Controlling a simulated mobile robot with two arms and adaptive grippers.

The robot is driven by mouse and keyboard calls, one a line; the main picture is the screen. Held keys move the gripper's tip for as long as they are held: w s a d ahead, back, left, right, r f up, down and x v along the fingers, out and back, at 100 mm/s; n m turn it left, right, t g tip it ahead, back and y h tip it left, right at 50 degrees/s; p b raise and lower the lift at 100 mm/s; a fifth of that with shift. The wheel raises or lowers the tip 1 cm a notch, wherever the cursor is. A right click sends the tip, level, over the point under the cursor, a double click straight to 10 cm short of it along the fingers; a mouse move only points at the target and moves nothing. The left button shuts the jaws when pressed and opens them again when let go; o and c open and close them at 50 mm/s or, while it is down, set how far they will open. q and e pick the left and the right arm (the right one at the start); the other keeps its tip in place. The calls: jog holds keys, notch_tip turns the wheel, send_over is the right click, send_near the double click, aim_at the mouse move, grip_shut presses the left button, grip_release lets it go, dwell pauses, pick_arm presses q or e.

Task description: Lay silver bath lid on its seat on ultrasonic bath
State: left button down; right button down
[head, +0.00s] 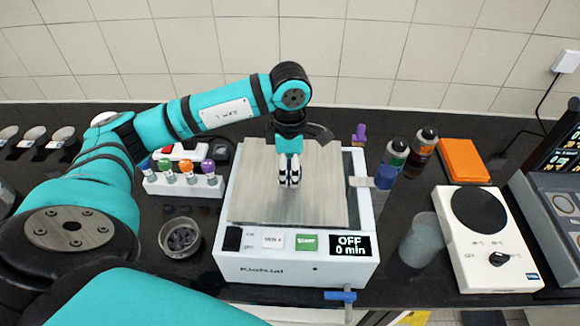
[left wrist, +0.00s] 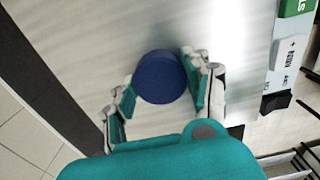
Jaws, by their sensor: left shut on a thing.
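The silver bath lid (head: 250,200) is a flat brushed-metal plate over the top of the white ultrasonic bath (head: 300,271). Its edges run roughly along the bath's top, with a white strip of the bath showing at the right. I cannot tell whether the lid rests fully on its seat or hangs just above it. My left gripper (head: 289,183) points down at the lid's middle. In the left wrist view, the gripper (left wrist: 160,88) is shut on the lid's round blue knob (left wrist: 158,78), with the silver lid surface (left wrist: 80,40) around it. My right gripper is not in view.
A rack of capped tubes (head: 182,184) and a small glass dish (head: 180,238) stand left of the bath. Two bottles (head: 422,146), an orange box (head: 464,160) and a white hotplate (head: 488,262) stand further right.

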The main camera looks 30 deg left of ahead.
pick_arm(q)
jog(key=shift+b, duration=0.35)
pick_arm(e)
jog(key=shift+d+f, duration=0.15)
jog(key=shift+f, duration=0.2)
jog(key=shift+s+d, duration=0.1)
pick_arm(q)
jog(key=shift+f, duration=0.15)
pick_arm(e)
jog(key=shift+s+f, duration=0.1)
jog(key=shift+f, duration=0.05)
pick_arm(q)
jog(key=shift+f+b, duration=0.2)
jog(key=shift+b, duration=0.25)
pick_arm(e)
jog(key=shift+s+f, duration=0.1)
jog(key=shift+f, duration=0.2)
pick_arm(q)
jog(key=shift+f+b, duration=0.15)
jog(key=shift+b, duration=0.15)
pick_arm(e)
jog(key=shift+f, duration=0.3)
pick_arm(q)
jog(key=shift+f, duration=0.1)
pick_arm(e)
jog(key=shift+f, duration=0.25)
